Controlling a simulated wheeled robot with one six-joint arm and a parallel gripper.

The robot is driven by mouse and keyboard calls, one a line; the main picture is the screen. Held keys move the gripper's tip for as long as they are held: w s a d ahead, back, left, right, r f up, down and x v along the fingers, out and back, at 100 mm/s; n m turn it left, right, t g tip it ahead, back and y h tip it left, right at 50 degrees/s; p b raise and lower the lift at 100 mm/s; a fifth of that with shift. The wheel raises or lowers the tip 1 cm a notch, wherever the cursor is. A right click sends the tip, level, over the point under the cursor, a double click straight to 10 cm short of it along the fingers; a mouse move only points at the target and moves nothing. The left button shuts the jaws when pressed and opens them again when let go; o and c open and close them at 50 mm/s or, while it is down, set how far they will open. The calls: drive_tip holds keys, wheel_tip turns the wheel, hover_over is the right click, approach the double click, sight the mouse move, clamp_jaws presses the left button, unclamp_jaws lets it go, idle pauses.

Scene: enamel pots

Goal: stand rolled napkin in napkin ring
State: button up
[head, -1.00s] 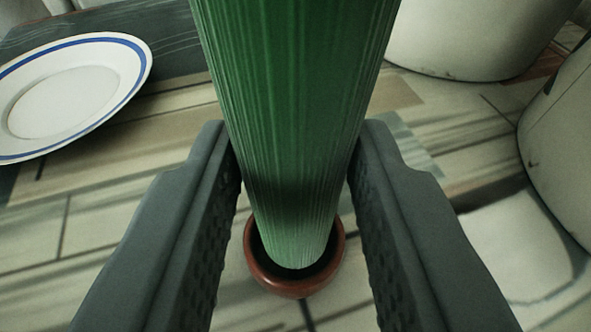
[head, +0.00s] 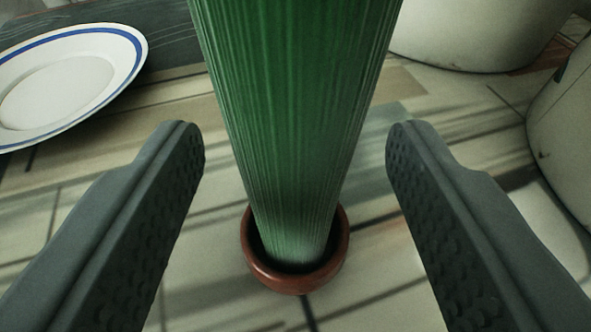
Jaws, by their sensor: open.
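The rolled napkin (head: 297,120) is a green ribbed roll in the middle of the head view, its top running out of the frame. Its lower end sits inside the reddish-brown napkin ring (head: 297,283), which rests on the wooden surface. The napkin looks upright in the ring, with a dark gap showing at the near side. My gripper (head: 296,135) is open, one finger on each side of the napkin, with a clear gap on both sides. The napkin's top is hidden.
A white plate with a blue band (head: 62,85) lies at the upper left. White enamel pots stand at the upper right (head: 475,35) and at the right edge (head: 568,140). The plank surface (head: 120,215) around the ring is clear.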

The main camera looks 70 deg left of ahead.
drive_tip(key=shift+d, duration=0.1)
drive_tip(key=v, duration=1.7)
drive_tip(key=shift+s, duration=0.15)
idle(0.3)
drive_tip(key=s+d+r+m+t+h, duration=0.1)
drive_tip(key=s+r+m+t+h, duration=0.5)
drive_tip(key=s+r, duration=0.5)
drive_tip(key=s+d+r+m+t+h, duration=0.2)
drive_tip(key=s+r+m+t+h, duration=0.4)
drive_tip(key=s+r, duration=0.6)
drive_tip(key=s+m+h, duration=0.2)
drive_tip(key=s, duration=0.3)
drive_tip(key=shift+s+d+r, duration=0.2)
drive_tip(key=shift+s, duration=0.05)
